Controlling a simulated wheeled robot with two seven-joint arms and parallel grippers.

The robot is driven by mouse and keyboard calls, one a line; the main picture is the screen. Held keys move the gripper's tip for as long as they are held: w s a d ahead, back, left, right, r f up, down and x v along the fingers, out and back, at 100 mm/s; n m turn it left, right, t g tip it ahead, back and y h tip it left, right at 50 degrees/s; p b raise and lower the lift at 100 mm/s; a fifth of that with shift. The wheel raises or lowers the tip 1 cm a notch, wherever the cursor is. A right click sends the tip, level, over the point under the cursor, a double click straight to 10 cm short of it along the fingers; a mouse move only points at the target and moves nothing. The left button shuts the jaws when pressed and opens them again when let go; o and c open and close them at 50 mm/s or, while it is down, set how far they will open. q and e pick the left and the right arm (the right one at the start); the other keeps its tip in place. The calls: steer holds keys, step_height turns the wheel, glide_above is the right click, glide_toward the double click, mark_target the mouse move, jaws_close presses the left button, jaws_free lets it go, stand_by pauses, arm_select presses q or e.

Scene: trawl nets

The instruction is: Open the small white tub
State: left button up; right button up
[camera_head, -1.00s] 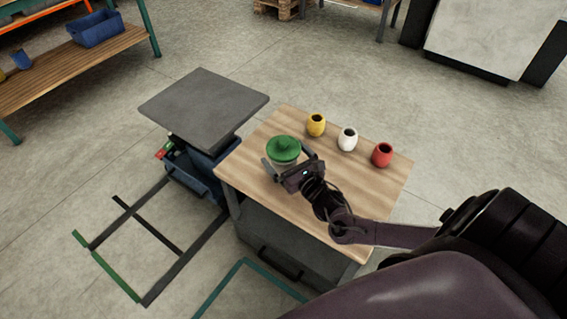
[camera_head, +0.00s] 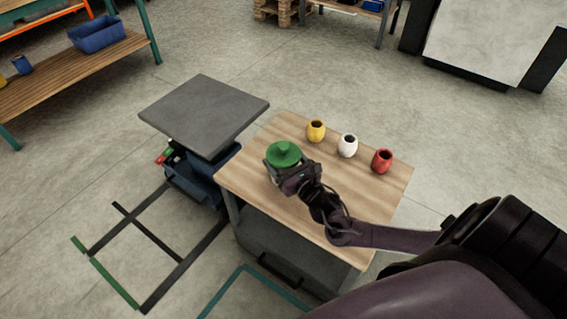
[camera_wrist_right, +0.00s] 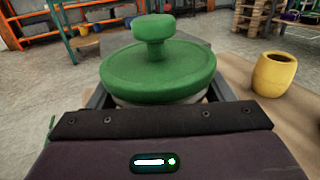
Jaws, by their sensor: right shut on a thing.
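A small white tub (camera_wrist_right: 122,101) stands on the wooden table, mostly hidden under its green lid and behind my gripper. The round green lid (camera_head: 284,153) with a knob on top sits on it; it also shows large in the right wrist view (camera_wrist_right: 158,72). My right gripper (camera_head: 283,168) is shut around the tub just below the lid, one finger on each side. The fingertips are hidden behind the lid in the wrist view. My left gripper is not in view.
Yellow (camera_head: 316,131), white (camera_head: 347,145) and red (camera_head: 382,161) cups stand along the back right of the wooden table (camera_head: 250,180). A grey-topped stand (camera_head: 203,112) is just left of it, with a blue bin (camera_head: 193,183) below. The table's front middle is clear.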

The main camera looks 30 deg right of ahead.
mark_target(283, 145)
steer(key=shift+r, duration=0.6)
step_height(283, 145, up, 8)
steer(key=p, duration=0.3)
steer(key=shift+r, duration=0.2)
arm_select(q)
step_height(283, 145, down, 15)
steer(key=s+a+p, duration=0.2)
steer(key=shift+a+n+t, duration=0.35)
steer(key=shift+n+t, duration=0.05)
arm_select(e)
step_height(283, 145, up, 10)
steer(key=shift+r, duration=0.2)
steer(key=o, duration=0.4)
steer(key=c, duration=0.8)
